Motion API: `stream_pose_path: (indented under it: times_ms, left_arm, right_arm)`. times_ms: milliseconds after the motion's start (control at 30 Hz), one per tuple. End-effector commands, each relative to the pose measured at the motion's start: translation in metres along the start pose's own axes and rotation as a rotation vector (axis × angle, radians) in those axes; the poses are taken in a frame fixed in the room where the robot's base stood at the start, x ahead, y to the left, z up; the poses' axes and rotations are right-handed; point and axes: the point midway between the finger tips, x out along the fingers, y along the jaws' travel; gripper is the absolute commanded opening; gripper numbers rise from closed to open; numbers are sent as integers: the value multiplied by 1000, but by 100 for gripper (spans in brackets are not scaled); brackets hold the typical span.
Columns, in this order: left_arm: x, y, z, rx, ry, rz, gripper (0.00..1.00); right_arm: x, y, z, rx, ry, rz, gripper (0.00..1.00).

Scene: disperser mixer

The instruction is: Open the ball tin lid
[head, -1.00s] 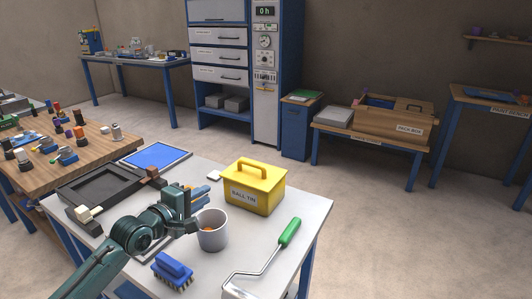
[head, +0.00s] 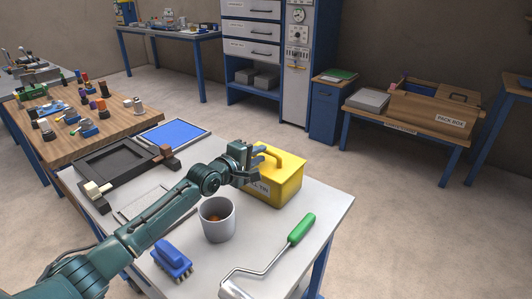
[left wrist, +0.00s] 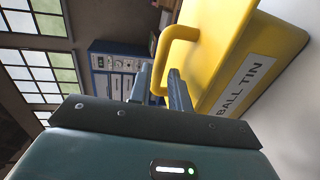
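The yellow ball tin (head: 285,190) stands on the white table, with its lid on and a loop handle (head: 268,152) on top. Its label shows in the left wrist view, where the tin (left wrist: 225,45) fills the upper right. My left gripper (head: 256,165) is at the handle, on the left side of the tin. In the left wrist view its two fingers (left wrist: 160,88) are apart, with part of the yellow handle (left wrist: 176,36) showing between them. I cannot tell whether they touch it. My right gripper is not in view.
A grey cup (head: 217,220) stands below my left forearm. A blue brush (head: 172,258) and a green-handled roller (head: 301,230) lie near the front. A black tray (head: 118,160) and a blue panel (head: 175,137) lie at the left.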

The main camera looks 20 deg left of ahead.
Motion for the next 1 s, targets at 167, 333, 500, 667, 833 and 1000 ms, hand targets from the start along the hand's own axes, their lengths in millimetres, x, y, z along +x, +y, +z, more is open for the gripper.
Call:
stream_pose_path:
  times_ms: [167,333,500,667,833,1000]
  left_arm:
    - [25,-1,0,0,0,0,19]
    - [36,0,0,0,0,0,19]
    - [38,0,0,0,1,1,19]
    - [38,0,0,0,0,0,19]
    - [38,0,0,0,0,0,5]
    - [38,0,0,0,0,0,0]
  right_arm:
    - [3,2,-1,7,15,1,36]
    - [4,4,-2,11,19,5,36]
    - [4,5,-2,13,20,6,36]
    - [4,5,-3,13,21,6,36]
    - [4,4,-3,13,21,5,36]
    - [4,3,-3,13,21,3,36]
